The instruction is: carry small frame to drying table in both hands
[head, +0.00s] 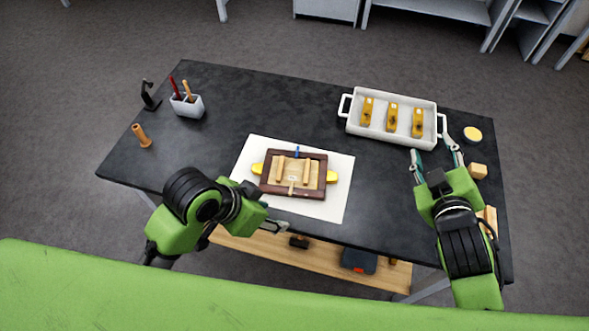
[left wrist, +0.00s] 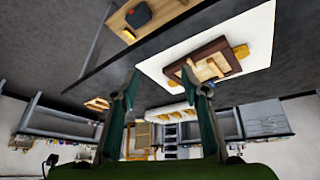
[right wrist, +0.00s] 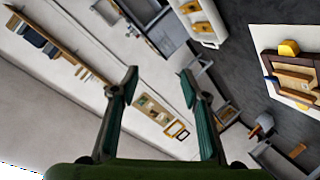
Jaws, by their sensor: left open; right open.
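The small frame (head: 265,185) is dark brown, with light wooden pieces inside and yellow parts at its left and right sides. It lies flat on a white sheet (head: 328,207) on the dark table. It also shows in the left wrist view (left wrist: 175,71) and at the right edge of the right wrist view (right wrist: 262,42). My left gripper (head: 270,211) is open and empty near the sheet's lower left edge, apart from the frame. My right gripper (head: 431,148) is open and empty by the tray's lower right corner. I cannot tell which surface is the drying table.
A white tray (head: 347,106) with three yellow-brown pieces stands at the back right. A tool holder (head: 188,108) and wooden peg (head: 142,136) stand at the left. A round tin (head: 472,134) and wooden block (head: 478,171) sit at the right. The dark table's (head: 270,100) back middle is clear.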

